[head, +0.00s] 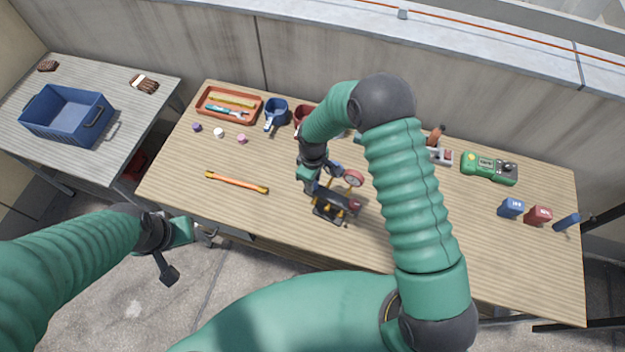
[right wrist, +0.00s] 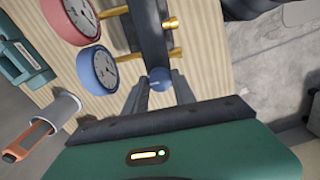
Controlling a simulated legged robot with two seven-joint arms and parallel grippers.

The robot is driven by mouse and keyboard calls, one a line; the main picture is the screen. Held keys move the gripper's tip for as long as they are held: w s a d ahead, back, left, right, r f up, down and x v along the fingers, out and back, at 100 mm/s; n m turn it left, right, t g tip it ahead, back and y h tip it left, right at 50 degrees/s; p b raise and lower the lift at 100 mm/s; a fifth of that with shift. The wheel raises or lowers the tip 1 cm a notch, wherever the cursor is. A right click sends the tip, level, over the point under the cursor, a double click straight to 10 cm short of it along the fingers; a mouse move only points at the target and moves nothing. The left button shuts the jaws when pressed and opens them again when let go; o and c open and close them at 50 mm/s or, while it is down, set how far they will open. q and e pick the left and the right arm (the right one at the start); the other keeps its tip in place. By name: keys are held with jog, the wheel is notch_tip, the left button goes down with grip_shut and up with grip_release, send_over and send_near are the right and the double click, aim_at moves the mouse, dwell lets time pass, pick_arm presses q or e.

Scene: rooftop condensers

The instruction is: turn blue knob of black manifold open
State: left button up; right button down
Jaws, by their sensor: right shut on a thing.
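The black manifold (head: 331,214) stands on the wooden table in front of me, with brass fittings and a red gauge (head: 353,178) above it. In the right wrist view its black body (right wrist: 152,38) is at the top centre, beside a blue gauge (right wrist: 98,70) and a red-rimmed gauge (right wrist: 73,18). The blue knob (right wrist: 160,77) sits between the fingertips of my right gripper (right wrist: 162,84), which is shut on it. In the head view the right gripper (head: 311,186) partly hides the knob area. My left gripper (head: 188,254) is open and empty, off the table's front edge.
A green meter (head: 489,168) and small blocks are at right. A blue crate (head: 68,116) sits on the side table.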

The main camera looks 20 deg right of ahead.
jog(key=c, duration=1)
grip_release()
jog(key=shift+c, duration=0.2)
notch_tip(320, 180, up, 17)
jog(key=b, duration=0.2)
jog(key=shift+w+f, duration=0.1)
jog(key=shift+f, duration=0.05)
jog(key=s+d+f+m+t+b, duration=0.1)
jog(key=s+d+m+b, duration=0.1)
jog(key=s+m, duration=0.2)
jog(key=s+d+f+m+t+b, duration=0.1)
jog(key=s+m, duration=0.4)
jog(key=s, duration=0.6)
jog(key=shift+s+d+f+t+b, duration=0.25)
jog(key=shift+d+f+b, duration=0.3)
jog(key=shift+d, duration=0.65)
